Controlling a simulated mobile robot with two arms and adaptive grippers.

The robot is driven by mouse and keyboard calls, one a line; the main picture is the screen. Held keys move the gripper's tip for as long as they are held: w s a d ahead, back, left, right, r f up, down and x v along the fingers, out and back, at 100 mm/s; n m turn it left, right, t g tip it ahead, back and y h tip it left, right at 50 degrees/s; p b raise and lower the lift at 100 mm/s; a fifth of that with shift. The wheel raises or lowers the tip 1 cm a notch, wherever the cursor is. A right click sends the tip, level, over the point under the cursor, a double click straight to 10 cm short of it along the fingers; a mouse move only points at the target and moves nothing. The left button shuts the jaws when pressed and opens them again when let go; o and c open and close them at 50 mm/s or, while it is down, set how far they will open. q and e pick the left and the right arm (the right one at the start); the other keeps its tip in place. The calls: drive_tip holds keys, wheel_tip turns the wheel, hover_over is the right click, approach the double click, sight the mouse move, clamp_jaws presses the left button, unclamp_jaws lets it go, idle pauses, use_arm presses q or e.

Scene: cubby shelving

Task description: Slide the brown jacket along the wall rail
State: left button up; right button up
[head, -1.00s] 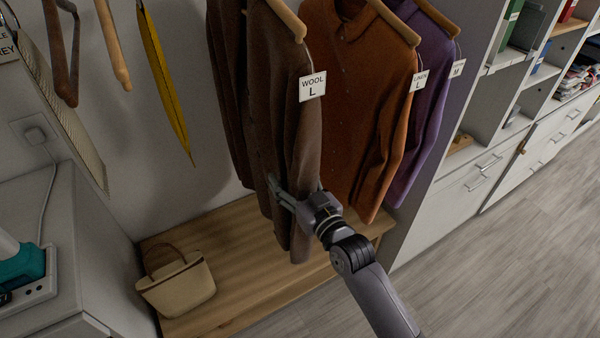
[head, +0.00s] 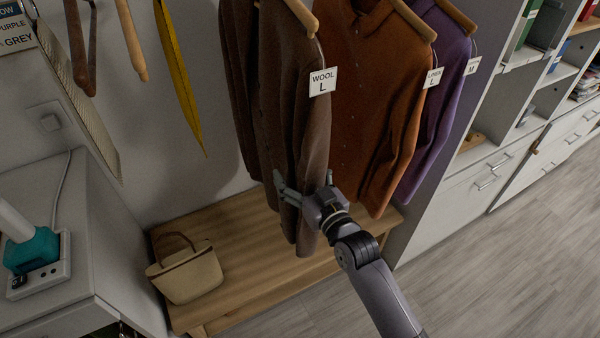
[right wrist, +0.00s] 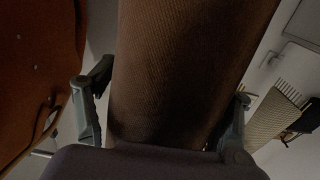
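The brown jacket (head: 275,95) hangs on a wooden hanger (head: 302,16), with a white tag (head: 322,82) reading WOOL L. The wall rail is out of view above. My right gripper (head: 291,192) is at the jacket's lower sleeve, near its hem. In the right wrist view, the fingers of my right gripper (right wrist: 168,105) stand wide apart, one on each side of the brown cloth (right wrist: 185,65). A gap shows beside the left finger, so the gripper looks open around the sleeve. My left gripper is not in view.
An orange-brown shirt (head: 365,100) and a purple garment (head: 440,100) hang close on the right. A yellow strip (head: 178,75) and empty hangers (head: 131,40) hang left, with bare wall between. Below are a wooden bench (head: 240,250) and a beige bag (head: 188,275).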

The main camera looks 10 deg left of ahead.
drive_tip(key=shift+o, duration=0.4)
drive_tip(key=shift+d, duration=0.1)
drive_tip(key=v, duration=1.2)
drive_tip(key=d+f+m+g+h, duration=0.1)
drive_tip(key=d+f+h, duration=0.15)
drive_tip(key=f, duration=0.75)
drive_tip(key=d+f+m+g+h, duration=0.1)
drive_tip(key=d+f+h, duration=0.15)
drive_tip(key=f, duration=0.65)
drive_tip(key=s+d+f+m+g+h, duration=0.1)
drive_tip(key=s+d+f+g, duration=0.2)
drive_tip(key=f, duration=0.5)
drive_tip(key=s+d+f+g+h, duration=0.1)
drive_tip(key=s+d+f, duration=0.25)
drive_tip(key=f, duration=0.55)
drive_tip(key=s+d+f+m+g+h, duration=0.1)
drive_tip(key=s+d+f+g, duration=0.1)
drive_tip(key=s+d+f, duration=0.35)
drive_tip(key=s+d+f+g+h, duration=0.1)
drive_tip(key=s+d+f, duration=0.1)
drive_tip(key=s+f, duration=0.55)
drive_tip(key=s+d+f+g, duration=0.2)
drive_tip(key=s+f, duration=0.1)
drive_tip(key=s, duration=0.7)
drive_tip(key=s+d+f+g+h, duration=0.1)
drive_tip(key=s+f, duration=0.3)
drive_tip(key=s, duration=0.6)
drive_tip(key=shift+s+d+m+g+h, duration=0.2)
drive_tip(key=shift+d+m+g+h, duration=0.15)
drive_tip(key=shift+d+g, duration=0.4)
